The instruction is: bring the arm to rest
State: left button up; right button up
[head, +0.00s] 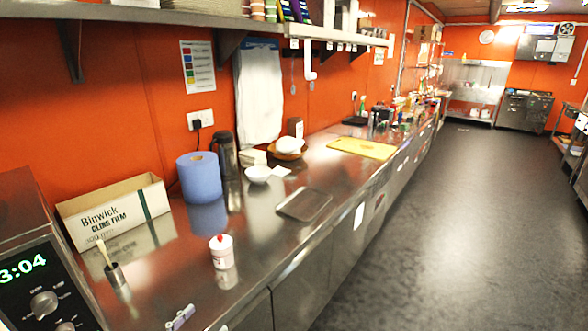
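Neither of my grippers nor my arms shows in the head view. The long steel counter (262,226) runs from the lower left towards the back of the room. Whether my grippers hold anything cannot be seen.
On the counter stand a cling film box (115,212), a blue paper roll (201,178), a white tub with a red top (222,251), a steel tray (304,204) and a yellow board (362,148). A microwave (40,270) is at left. The dark floor (450,220) at right is clear.

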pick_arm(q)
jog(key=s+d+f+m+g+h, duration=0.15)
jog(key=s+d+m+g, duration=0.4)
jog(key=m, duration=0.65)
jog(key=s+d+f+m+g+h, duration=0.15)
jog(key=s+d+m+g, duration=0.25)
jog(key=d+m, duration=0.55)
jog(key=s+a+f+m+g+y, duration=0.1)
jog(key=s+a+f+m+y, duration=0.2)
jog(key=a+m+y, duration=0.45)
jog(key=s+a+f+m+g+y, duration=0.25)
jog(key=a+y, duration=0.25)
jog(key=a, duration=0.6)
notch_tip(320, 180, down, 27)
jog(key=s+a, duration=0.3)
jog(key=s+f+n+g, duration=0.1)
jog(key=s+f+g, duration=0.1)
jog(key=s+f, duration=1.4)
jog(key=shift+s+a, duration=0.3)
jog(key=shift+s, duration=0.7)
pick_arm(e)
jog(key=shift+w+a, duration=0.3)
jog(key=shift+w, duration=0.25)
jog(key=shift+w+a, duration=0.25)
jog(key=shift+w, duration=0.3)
